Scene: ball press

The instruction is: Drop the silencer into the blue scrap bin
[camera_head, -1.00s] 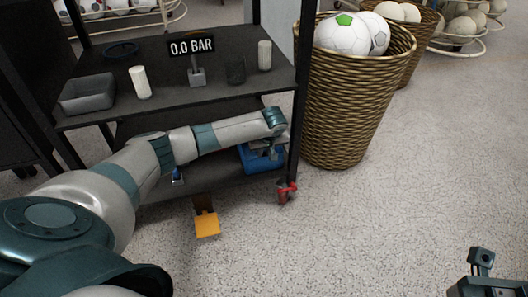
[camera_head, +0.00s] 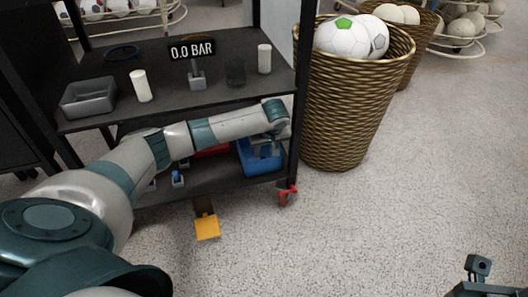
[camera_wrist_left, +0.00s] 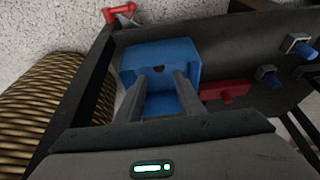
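The blue scrap bin (camera_head: 258,160) stands on the lower shelf at its right end, and it also shows in the left wrist view (camera_wrist_left: 185,55). My left gripper (camera_head: 272,145) is over the bin, pointing down at it. In the left wrist view its two fingers (camera_wrist_left: 160,80) stand apart, with the blue of the bin between them and nothing seen held. I cannot pick out the silencer in either view; the bin's floor is partly hidden by the gripper. Part of my right gripper (camera_head: 478,268) shows at the bottom right corner, away from the shelves.
The upper shelf (camera_head: 225,95) carries a grey tray (camera_head: 88,97), two white cylinders, a dark cup and a 0.0 BAR display (camera_head: 192,50). A red thing (camera_wrist_left: 225,91) and blue-topped fittings are beside the bin. A wicker basket (camera_head: 350,100) with balls stands right of the rack.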

